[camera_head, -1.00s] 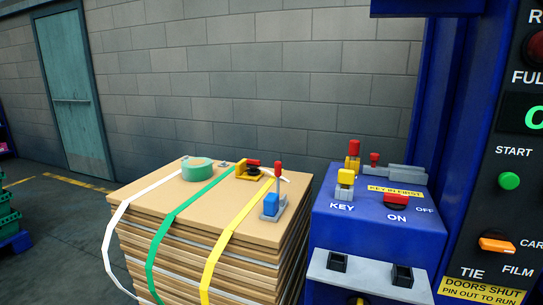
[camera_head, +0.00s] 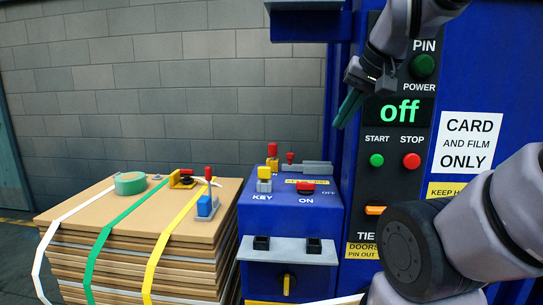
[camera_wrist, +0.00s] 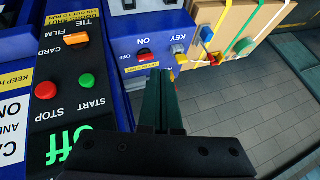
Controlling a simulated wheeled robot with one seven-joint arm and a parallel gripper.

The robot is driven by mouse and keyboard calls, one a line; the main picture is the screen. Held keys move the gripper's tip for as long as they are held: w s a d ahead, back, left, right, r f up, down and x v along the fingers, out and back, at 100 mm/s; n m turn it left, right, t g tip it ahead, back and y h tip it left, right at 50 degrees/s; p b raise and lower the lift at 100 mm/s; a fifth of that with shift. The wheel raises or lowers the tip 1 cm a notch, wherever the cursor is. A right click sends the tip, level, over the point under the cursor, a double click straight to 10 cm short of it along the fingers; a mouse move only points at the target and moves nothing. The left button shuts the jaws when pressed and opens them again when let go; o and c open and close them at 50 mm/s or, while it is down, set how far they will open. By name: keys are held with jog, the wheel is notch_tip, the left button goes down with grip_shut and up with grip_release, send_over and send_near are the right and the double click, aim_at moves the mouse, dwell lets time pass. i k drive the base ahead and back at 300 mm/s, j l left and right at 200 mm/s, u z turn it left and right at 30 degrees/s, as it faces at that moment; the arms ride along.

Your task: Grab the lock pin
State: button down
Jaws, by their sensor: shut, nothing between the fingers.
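My gripper (camera_head: 348,108) is in front of the machine's control panel, with dark green fingers pointing down and left. In the wrist view its fingers (camera_wrist: 160,82) are together and empty. A small red-topped pin (camera_head: 290,157) stands at the back of the blue control box, beside a grey bar (camera_head: 317,167); it looks most like the lock pin, but I cannot be sure. A red and yellow piece (camera_head: 272,155) stands left of it. My gripper is above and to the right of these, apart from them. A yellow-topped key (camera_head: 264,178) stands in front.
The blue control box (camera_head: 262,212) has a red ON switch (camera_head: 305,187). A strapped cardboard stack (camera_head: 70,205) stands left, bearing a green tape roll (camera_head: 130,183), a yellow tool (camera_head: 182,179) and a blue, red-handled tool (camera_head: 207,206). The panel display (camera_head: 399,110) reads "off".

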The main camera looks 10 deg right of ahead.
aim_at(273, 147)
jog(key=i+j+z, duration=0.15)
jog(key=j+z, duration=0.2)
jog(key=j, duration=0.5)
jog(key=i+j+z, duration=0.1)
jog(key=j+z, duration=0.25)
jog(key=j, duration=0.55)
jog(key=i+j+z, duration=0.2)
jog(key=i+j, duration=0.25)
